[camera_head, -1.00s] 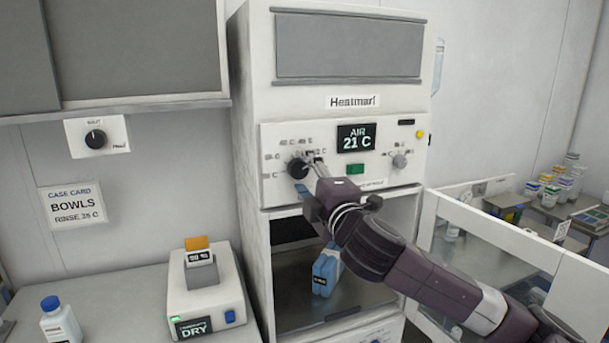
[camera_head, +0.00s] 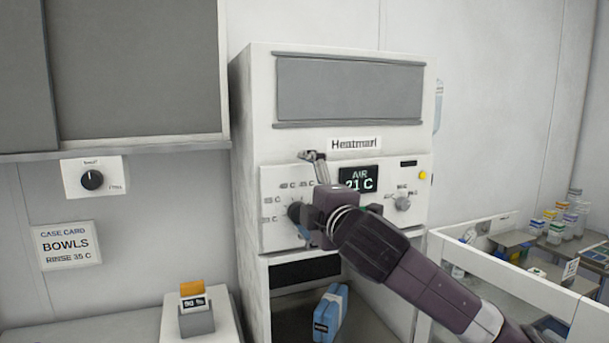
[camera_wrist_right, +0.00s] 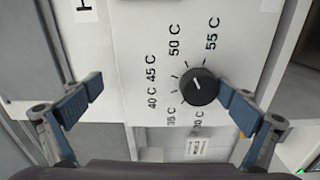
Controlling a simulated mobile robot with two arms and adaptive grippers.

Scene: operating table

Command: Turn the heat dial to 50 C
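The heat dial (camera_head: 294,211) is a round black knob on the white warming cabinet's panel, partly hidden by my right gripper in the head view. In the right wrist view the dial (camera_wrist_right: 201,87) shows whole, ringed by marks from about 30 C to 55 C; its setting is hard to read. My right gripper (camera_head: 304,193) is open in front of the panel, one finger above the dial and one beside it. In the wrist view the gripper (camera_wrist_right: 160,88) has its fingers wide apart, the dial between them and nearer the right finger. The display (camera_head: 360,179) reads AIR 21 C. My left gripper is not in view.
A smaller grey knob (camera_head: 401,203) and a yellow button (camera_head: 423,175) are on the panel's right. Below is an open compartment with a blue-and-white item (camera_head: 329,312). A case card (camera_head: 66,245) reads BOWLS, RINSE 35 C. A white-railed bench stands at right.

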